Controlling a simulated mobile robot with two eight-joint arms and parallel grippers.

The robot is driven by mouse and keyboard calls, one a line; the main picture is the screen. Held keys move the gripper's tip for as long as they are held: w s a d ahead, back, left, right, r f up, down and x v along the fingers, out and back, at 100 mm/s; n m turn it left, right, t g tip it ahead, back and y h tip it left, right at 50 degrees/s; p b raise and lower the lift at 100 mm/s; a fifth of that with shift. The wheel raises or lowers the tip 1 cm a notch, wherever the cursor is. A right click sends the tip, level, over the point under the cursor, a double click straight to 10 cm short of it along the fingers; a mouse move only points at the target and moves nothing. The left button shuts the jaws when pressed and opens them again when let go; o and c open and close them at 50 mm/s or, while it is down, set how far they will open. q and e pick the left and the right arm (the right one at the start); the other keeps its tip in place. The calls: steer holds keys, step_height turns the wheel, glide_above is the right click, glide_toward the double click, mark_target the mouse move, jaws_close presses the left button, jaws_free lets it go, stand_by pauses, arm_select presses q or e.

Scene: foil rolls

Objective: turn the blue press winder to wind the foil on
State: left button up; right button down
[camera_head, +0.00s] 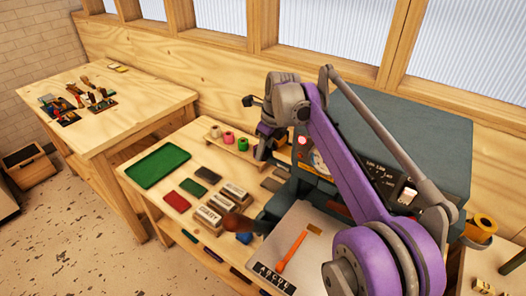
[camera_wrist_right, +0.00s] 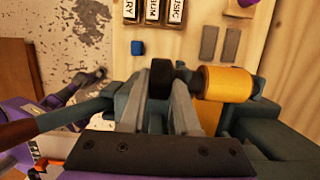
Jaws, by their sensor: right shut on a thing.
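A gold foil roll (camera_wrist_right: 228,84) sits just right of the knob, apart from the fingers. How far the winder is turned cannot be told. My left gripper does not show in the head view.
The press's lever has a brown handle (camera_head: 237,222) jutting left. A green tray (camera_head: 157,166), type blocks (camera_head: 208,217) and a small blue block (camera_head: 243,238) lie on the bench. Coloured rolls (camera_head: 229,138) stand behind. Another table (camera_head: 150,105) stands at left.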

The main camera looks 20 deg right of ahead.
steer(key=shift+t+y, duration=0.4)
steer(key=shift+t, duration=0.2)
steer(key=c, duration=0.6)
jaws_free()
steer(key=shift+c, duration=0.2)
step_height(320, 180, up, 10)
steer(key=shift+f+p, duration=0.1)
steer(key=shift+p, duration=0.35)
